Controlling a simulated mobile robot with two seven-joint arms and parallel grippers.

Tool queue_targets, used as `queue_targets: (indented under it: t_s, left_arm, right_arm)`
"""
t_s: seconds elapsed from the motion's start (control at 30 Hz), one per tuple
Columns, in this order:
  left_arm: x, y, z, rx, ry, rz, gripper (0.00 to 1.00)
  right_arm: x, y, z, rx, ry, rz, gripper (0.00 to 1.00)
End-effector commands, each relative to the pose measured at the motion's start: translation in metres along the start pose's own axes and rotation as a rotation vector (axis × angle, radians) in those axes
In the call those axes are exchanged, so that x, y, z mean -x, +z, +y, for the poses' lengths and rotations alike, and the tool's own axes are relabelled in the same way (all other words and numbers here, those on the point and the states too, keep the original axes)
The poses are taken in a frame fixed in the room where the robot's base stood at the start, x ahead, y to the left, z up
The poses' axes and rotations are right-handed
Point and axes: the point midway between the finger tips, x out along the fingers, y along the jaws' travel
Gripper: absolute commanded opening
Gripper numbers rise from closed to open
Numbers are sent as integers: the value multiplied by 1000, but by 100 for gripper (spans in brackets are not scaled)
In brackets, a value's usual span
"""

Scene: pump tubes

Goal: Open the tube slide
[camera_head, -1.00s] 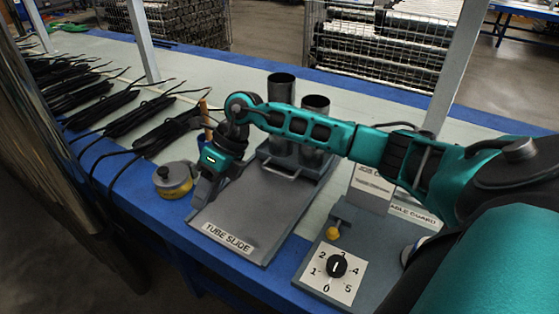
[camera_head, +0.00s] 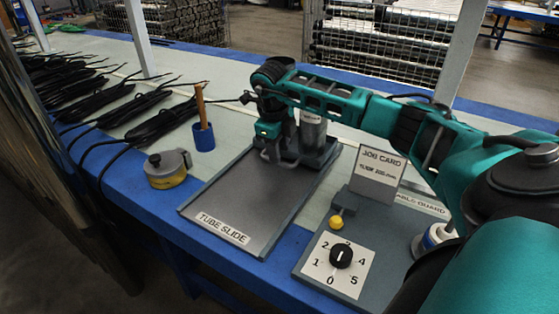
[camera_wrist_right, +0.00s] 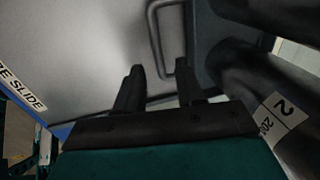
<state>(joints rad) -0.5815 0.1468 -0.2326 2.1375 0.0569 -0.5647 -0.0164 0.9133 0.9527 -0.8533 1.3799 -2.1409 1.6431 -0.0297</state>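The tube slide is a grey tray (camera_head: 245,205) with a "TUBE SLIDE" label at its front edge. A carriage (camera_head: 322,155) at its back holds upright dark metal tubes; one tube (camera_head: 313,130) shows beside my arm, the rest is mostly hidden. My right gripper (camera_head: 268,152) points down at the carriage's front, by its handle. In the right wrist view, my right gripper's fingers (camera_wrist_right: 160,88) are apart. The U-shaped metal handle (camera_wrist_right: 153,38) reaches down between and near them; I cannot tell whether they touch. My left gripper is not in view.
A dial panel (camera_head: 338,266) with a yellow knob and a job card (camera_head: 378,172) stand right of the tray. Black cable bundles (camera_head: 135,118) lie further left. The tray's front is bare.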

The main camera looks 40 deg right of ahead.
Motion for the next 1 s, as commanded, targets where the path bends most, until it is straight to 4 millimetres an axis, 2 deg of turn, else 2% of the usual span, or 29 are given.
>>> queue_targets:
  t_s: [0.03,0.2,0.57,0.9,1.0]
  left_arm:
    - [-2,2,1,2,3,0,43]
    - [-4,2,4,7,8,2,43]
    - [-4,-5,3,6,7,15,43]
    - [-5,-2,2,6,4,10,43]
    - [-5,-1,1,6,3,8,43]
  right_arm:
    - [-11,0,1,0,1,1,38]
    - [-26,0,0,1,1,0,38]
    - [-29,0,0,1,1,-2,38]
    - [-29,0,0,1,1,-1,6]
    - [-28,0,0,1,1,-1,0]
